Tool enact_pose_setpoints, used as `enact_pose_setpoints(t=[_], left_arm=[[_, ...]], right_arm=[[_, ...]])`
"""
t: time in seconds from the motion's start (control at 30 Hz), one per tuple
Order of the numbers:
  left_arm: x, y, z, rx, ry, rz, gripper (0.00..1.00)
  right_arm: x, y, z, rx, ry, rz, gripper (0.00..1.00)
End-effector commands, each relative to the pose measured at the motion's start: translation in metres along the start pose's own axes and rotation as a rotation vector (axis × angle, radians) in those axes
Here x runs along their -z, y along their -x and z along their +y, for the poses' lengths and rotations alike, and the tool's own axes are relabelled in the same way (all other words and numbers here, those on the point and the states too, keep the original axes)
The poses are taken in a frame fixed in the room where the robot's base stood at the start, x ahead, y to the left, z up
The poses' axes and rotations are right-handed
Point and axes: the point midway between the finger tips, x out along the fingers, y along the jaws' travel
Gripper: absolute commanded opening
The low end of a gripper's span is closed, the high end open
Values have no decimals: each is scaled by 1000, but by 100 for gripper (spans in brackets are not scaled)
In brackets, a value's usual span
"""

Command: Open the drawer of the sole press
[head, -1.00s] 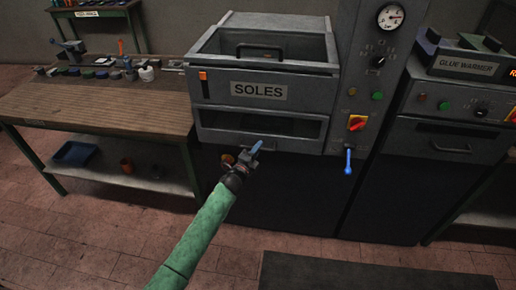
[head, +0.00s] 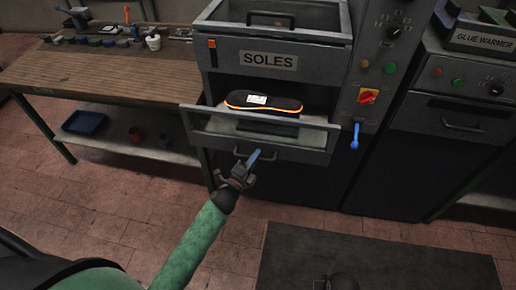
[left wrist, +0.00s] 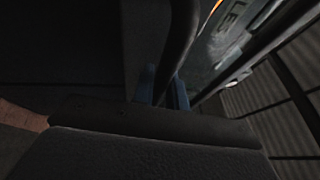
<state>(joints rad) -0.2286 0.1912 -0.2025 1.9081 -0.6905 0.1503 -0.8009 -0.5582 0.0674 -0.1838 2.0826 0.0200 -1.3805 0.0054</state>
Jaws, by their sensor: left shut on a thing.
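The sole press (head: 272,42) stands at the back, a grey machine with a SOLES label. Its lower drawer (head: 300,155) is pulled out toward me. A dark sole with a glowing orange rim (head: 262,102) shows above the drawer's front, inside the press opening. The drawer's handle (head: 270,151) is a dark bar on its front. My left gripper (head: 252,160) is shut on this handle. In the left wrist view the dark handle bar (left wrist: 181,35) runs between the two blue fingers (left wrist: 163,90).
A workbench (head: 110,82) with small tools stands to the left. A blue lever (head: 355,136) hangs on the press's right panel. The glue warmer (head: 470,100) stands at the right. A dark mat (head: 400,265) lies on the floor in front.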

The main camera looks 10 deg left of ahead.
Motion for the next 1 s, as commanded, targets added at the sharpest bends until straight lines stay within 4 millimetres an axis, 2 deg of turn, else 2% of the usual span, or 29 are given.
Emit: enact_pose_setpoints(t=[0.2,0.53,0.57,0.67,1.0], left_arm=[[4,10,-1,-2,1,-1,0],[4,10,-1,-2,0,-1,0],[4,10,-1,-2,0,-1,16],[4,10,-1,-1,0,-1,36],[4,12,-1,0,0,0,36]], right_arm=[[-1,3,-1,1,0,-4,0],[-3,1,-1,2,-1,-7,0],[-3,1,-1,2,-1,-8,0],[-4,-1,-1,2,-1,-10,0],[-5,-2,-1,2,-1,-12,0]])
